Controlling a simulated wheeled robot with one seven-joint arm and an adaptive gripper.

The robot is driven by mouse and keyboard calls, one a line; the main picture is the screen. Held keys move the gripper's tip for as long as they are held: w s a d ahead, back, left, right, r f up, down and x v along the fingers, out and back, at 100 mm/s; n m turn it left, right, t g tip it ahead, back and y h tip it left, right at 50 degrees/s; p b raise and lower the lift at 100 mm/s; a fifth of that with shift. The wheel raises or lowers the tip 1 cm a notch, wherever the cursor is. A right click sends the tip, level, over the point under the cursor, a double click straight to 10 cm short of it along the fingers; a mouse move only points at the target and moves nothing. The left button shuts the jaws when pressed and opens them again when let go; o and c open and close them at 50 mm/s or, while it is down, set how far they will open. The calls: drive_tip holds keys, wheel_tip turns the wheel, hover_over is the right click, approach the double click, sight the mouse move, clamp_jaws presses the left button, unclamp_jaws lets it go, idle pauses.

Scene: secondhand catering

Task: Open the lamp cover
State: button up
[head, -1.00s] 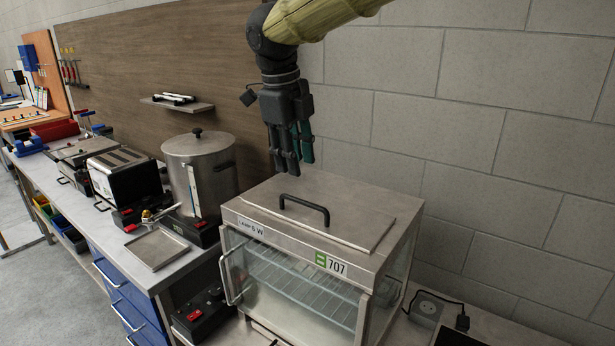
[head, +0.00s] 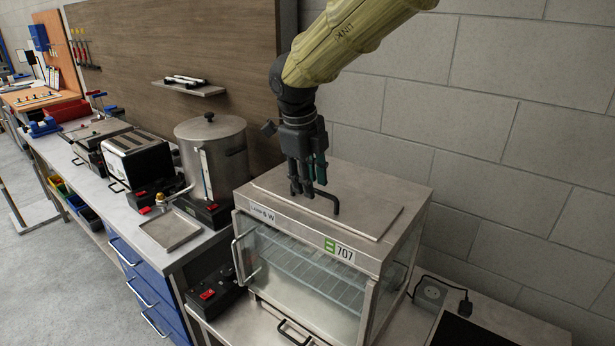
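The lamp cover (head: 368,218) is a flat metal lid on top of a glass-sided display cabinet (head: 300,232). It lies flat and shut, and a label reading "LAMP 6 W" (head: 262,214) is on the front edge below it. Its black bar handle (head: 334,203) is partly hidden behind my fingers. My gripper (head: 308,190) points down at the left end of this handle, close to it. Whether the fingers touch the handle or stand apart from each other is hard to see.
A large metal urn (head: 212,150) stands left of the cabinet, with a toaster (head: 137,158) and a small tray (head: 170,230) on the counter. A wall shelf (head: 188,87) is behind. A block wall (head: 480,150) stands close behind the cabinet.

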drive_tip(key=shift+w+d+f, duration=0.1)
drive_tip(key=shift+w+f, duration=0.35)
drive_tip(key=shift+f, duration=0.05)
drive_tip(key=shift+s+r, duration=0.15)
drive_tip(key=shift+s, duration=0.05)
drive_tip(key=c, duration=0.3)
clamp_jaws()
drive_tip(key=shift+r, duration=0.15)
drive_tip(key=shift+o, duration=1.5)
unclamp_jaws()
drive_tip(key=shift+w, duration=0.2)
drive_tip(key=v, duration=1.1)
drive_tip(key=shift+r, duration=0.35)
